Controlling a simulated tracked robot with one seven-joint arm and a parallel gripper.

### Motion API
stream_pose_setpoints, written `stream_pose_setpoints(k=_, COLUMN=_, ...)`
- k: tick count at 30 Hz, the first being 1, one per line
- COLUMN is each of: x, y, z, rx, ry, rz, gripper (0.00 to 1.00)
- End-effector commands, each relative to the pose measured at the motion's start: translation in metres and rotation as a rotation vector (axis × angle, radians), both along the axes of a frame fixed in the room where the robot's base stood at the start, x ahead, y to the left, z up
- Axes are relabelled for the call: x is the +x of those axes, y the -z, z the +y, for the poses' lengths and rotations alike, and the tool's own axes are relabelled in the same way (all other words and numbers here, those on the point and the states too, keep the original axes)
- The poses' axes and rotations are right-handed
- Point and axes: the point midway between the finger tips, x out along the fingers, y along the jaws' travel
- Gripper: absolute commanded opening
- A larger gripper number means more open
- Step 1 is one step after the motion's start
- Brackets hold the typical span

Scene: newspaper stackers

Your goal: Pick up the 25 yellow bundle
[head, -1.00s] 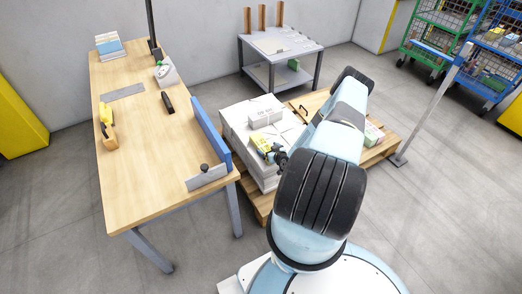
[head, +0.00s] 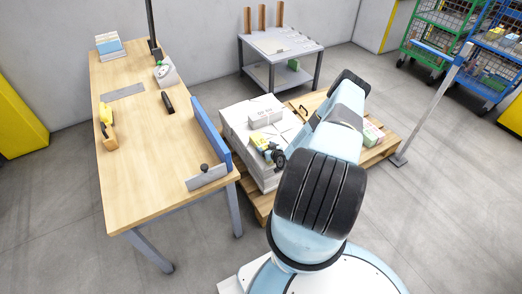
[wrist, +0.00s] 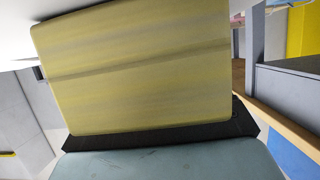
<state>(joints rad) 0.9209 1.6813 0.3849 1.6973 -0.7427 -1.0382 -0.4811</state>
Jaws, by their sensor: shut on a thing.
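The yellow bundle (head: 259,140) is at the near side of the top of the white paper stack (head: 238,128), in front of a white bundle with printing (head: 265,109). My gripper (head: 272,152) is shut on the yellow bundle. In the wrist view the yellow bundle (wrist: 135,65) fills the middle, close against the black gripper part (wrist: 160,138). The number on it cannot be read. Whether it still touches the stack below cannot be told. My arm hides part of the stack and pallet.
The stack stands on a wooden pallet (head: 382,151). A wooden workbench (head: 140,160) with a blue upright panel (head: 211,132) is close on the left. A grey table (head: 281,43) stands behind. A metal post (head: 432,105) and wire carts (head: 440,35) are at the right.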

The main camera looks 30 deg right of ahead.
Motion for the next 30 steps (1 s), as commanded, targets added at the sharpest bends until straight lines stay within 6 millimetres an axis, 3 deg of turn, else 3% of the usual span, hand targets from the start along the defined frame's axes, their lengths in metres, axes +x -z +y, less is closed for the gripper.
stream_pose_setpoints(k=11, x=0.000, y=0.000, z=0.000, rx=0.000, ry=0.000, rz=0.000, gripper=0.18)
stream_pose_setpoints(k=22, x=0.001, y=-0.007, z=-0.001, rx=0.000, ry=0.000, rz=-0.002, gripper=0.18)
stream_pose_setpoints(k=30, x=-0.005, y=-0.043, z=-0.008, rx=-0.002, ry=0.000, rz=-0.002, gripper=0.18)
